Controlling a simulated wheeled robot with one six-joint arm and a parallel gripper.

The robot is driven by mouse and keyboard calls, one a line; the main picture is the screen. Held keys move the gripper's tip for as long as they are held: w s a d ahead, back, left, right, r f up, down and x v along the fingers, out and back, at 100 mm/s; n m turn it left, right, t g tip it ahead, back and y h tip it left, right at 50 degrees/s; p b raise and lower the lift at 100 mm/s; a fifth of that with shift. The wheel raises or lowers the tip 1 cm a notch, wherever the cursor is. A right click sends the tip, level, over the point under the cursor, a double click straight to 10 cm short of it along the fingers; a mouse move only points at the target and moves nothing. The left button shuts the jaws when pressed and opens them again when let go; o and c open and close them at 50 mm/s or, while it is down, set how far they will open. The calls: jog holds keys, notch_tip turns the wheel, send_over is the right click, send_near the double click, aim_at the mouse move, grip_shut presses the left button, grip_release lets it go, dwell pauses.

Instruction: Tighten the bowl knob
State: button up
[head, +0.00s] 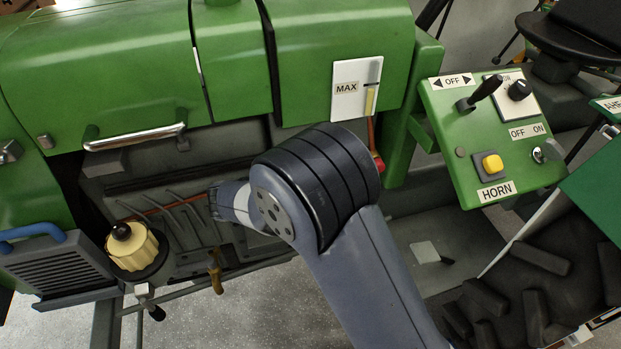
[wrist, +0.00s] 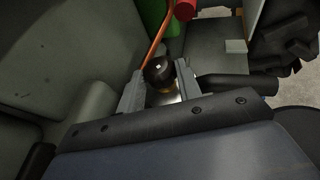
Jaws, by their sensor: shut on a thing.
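A dark round knob (wrist: 158,68) with a small white mark on top sits between the two grey fingers of my gripper (wrist: 160,76) in the wrist view. The fingers are shut on it from both sides. A pale and brassy part shows just below the knob, mostly hidden by the fingers and gripper body. In the head view my arm covers this area, so the fingers and held knob cannot be seen there.
A red-ended lever (head: 377,162) hangs near my arm; its red end (wrist: 185,9) is beyond the knob. A cream container with a black cap (head: 135,250) stands at left. A green control panel (head: 490,140) is at right. The tractor's green hood (head: 100,70) overhangs.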

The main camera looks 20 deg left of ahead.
jog(key=m+g+h, duration=0.1)
jog(key=m+g+h+p, duration=0.1)
jog(key=m+g, duration=0.1)
jog(key=shift+w+a+r+m+h, duration=0.15)
jog(key=shift+w+a+m+h, duration=0.15)
jog(key=shift+w+h, duration=0.1)
jog(key=shift+w+a+m+g+h+p, duration=0.15)
jog(key=shift+m+g+h+p, duration=0.3)
jog(key=shift+m+g, duration=0.5)
jog(key=shift+w+d+m+g+h+p, duration=0.1)
jog(key=shift+m+g+h+p, duration=0.2)
jog(key=shift+m+g+h, duration=0.45)
jog(key=shift+m+g, duration=0.3)
jog(key=shift+g, duration=0.2)
jog(key=o, duration=1)
jog(key=shift+c, duration=0.2)
jog(key=shift+y, duration=0.3)
jog(key=shift+s+t, duration=0.1)
jog(key=shift+t, duration=0.2)
